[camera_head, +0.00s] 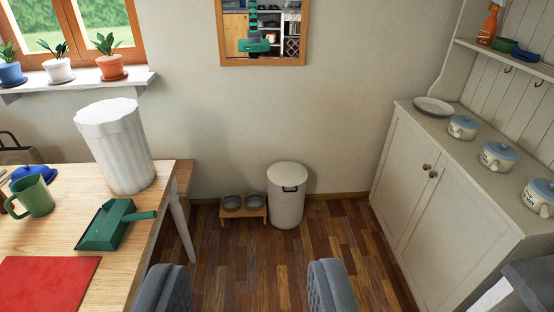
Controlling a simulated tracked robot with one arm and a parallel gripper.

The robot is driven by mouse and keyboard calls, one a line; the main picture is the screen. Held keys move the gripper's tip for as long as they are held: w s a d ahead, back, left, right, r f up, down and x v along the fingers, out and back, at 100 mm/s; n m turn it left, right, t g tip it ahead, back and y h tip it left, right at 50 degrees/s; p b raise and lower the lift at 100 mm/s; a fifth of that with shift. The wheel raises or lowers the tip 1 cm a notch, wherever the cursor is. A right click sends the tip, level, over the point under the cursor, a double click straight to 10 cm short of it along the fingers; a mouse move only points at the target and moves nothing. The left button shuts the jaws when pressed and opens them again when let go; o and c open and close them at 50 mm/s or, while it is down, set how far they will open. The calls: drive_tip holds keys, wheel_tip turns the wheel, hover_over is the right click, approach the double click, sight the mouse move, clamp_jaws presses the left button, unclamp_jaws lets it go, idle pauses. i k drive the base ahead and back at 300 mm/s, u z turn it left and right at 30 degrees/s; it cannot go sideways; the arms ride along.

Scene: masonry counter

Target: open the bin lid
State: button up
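The bin (286,205) is a white cylinder standing upright on the wooden floor against the back wall. Its lid (287,174) is round, pale and closed, with a small dark handle or slot (290,189) at the front rim. My gripper (248,290) shows as two grey fingers at the bottom edge, spread wide apart with only floor between them. It is open and empty, well short of the bin and not touching it.
A wooden stand with two bowls (243,207) is just left of the bin. A wooden table (60,234) with a white fluted container (116,147) and green dustpan (105,228) stands left. A cream cabinet (430,215) stands right. The floor (245,262) between is clear.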

sight(283, 174)
drive_tip(key=z, duration=0.25)
drive_tip(key=i, duration=1.3)
drive_tip(key=z, duration=0.25)
drive_tip(key=i, duration=1.65)
